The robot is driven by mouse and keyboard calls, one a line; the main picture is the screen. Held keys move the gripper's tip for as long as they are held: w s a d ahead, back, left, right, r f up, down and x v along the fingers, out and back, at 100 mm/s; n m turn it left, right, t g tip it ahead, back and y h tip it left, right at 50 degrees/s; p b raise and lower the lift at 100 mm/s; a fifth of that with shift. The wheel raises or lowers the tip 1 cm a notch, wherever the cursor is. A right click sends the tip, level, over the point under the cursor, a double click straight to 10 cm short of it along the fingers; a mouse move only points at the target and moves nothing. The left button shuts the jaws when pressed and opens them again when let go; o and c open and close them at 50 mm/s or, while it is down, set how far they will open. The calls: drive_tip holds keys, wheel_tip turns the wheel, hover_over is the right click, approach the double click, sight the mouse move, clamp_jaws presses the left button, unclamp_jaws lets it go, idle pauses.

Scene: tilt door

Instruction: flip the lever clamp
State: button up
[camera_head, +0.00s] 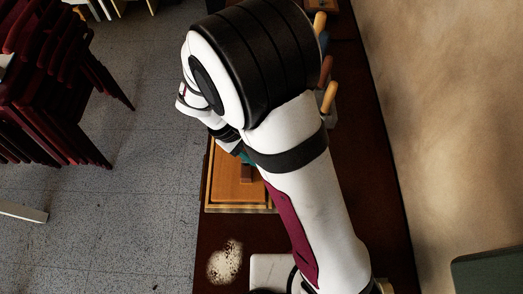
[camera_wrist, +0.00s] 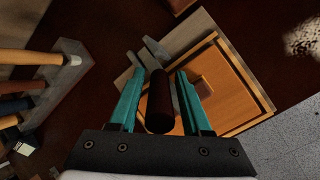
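A dark brown cylindrical handle (camera_wrist: 160,104), which looks like the lever of the clamp, stands between the two teal fingers of my gripper (camera_wrist: 160,76) in the wrist view. The fingers are apart on either side of it, with narrow gaps visible, so my gripper looks open around the handle. Grey metal pieces (camera_wrist: 155,50) lie just beyond the fingertips; how they join the handle is hidden. In the head view my arm covers the handle and most of my gripper; only a bit of teal shows beside the wooden board (camera_head: 228,190).
An orange wooden panel in a frame (camera_wrist: 238,104) lies right of the fingers. A grey block with wooden-handled tools (camera_wrist: 72,75) stands at the left; handles also show in the head view (camera_head: 328,97). A pale speckled patch (camera_head: 225,262) lies on the dark table (camera_head: 212,232).

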clamp_jaws()
drive_tip(key=shift+w+a, duration=0.1)
drive_tip(key=shift+w, duration=0.1)
idle(1.0)
